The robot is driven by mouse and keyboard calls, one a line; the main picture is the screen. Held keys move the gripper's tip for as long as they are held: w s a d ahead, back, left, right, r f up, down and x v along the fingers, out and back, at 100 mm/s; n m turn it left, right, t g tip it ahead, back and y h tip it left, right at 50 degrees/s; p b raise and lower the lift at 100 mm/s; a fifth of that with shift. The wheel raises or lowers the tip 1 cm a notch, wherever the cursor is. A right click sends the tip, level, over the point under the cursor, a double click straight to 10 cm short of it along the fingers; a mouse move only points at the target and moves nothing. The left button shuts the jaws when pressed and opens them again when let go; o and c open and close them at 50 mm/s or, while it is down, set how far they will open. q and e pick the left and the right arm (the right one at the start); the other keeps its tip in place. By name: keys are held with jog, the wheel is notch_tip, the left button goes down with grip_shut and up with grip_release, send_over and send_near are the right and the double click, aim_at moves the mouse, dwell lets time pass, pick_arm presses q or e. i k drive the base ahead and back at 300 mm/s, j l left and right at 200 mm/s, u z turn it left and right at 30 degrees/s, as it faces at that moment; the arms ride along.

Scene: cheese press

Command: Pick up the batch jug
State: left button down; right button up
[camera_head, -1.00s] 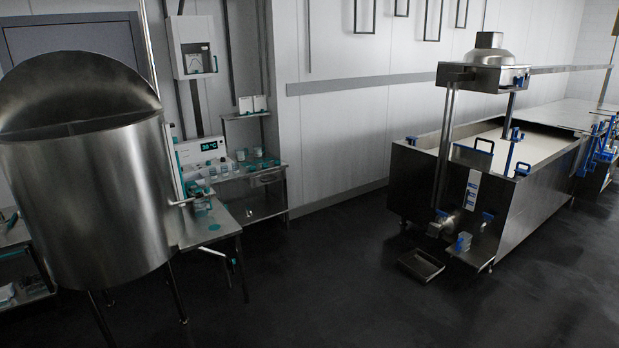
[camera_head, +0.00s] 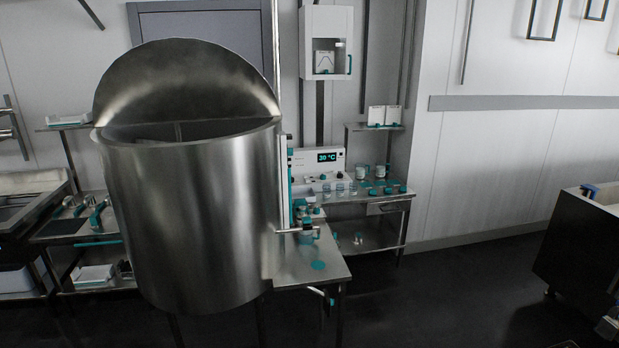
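I cannot clearly pick out the batch jug at this distance. Small vessels with teal parts (camera_head: 305,208) stand on the steel side table (camera_head: 300,264) to the right of the big steel vat (camera_head: 190,215). They are too small and partly too hidden behind the vat's fittings to tell whether one is the jug. More small clear and teal-lidded containers (camera_head: 375,188) stand on the bench behind. Neither of my grippers is in view.
The vat stands on legs with its lid raised, left of centre. A bench with teal-handled tools (camera_head: 95,215) is at the left. A steel trough (camera_head: 582,240) is cut off at the right edge. The dark floor (camera_head: 450,300) between side table and trough is clear.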

aim_at(360, 173)
jog(key=i+l+z, duration=0.35)
jog(key=i, duration=0.25)
jog(key=i+z, duration=0.35)
jog(key=i, duration=0.25)
jog(key=i+j+z, duration=0.15)
jog(key=i+z, duration=0.2)
jog(key=i, duration=0.25)
jog(key=i+j+z, duration=0.35)
jog(key=i, duration=0.25)
jog(key=i+l+u, duration=0.35)
jog(key=i, duration=0.35)
jog(key=i+l+u, duration=0.4)
jog(key=i, duration=0.3)
jog(key=i+l+u, duration=0.35)
jog(key=i+l, duration=0.2)
jog(key=i, duration=0.1)
